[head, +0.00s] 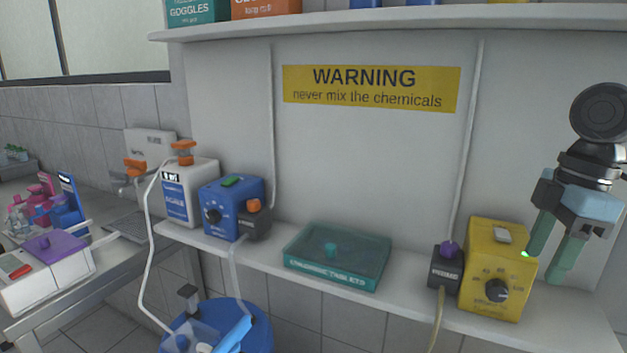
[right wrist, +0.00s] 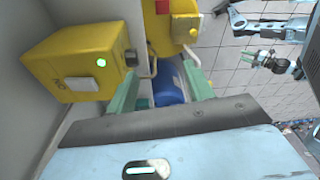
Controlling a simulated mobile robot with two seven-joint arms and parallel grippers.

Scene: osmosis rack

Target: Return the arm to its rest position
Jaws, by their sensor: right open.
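My right gripper (head: 543,262) is open and empty at the right of the head view, pointing down. Its green fingers also stand apart in the right wrist view (right wrist: 156,92). In the head view one fingertip overlaps the upper right edge of a yellow box (head: 480,284) with a black dial and a small green light. In the right wrist view the yellow box (right wrist: 72,80) lies left of the fingers, with a gap. My left gripper (right wrist: 252,57) shows small at the upper right of that view; its jaw state is unclear.
A narrow shelf holds a teal tray (head: 345,279), a blue dial box (head: 218,211) and a white jug (head: 176,203). A blue barrel (head: 262,330) stands below. An upper shelf (head: 380,18) and a yellow warning sign (head: 370,89) are behind. Hoses hang down the wall and from the jug.

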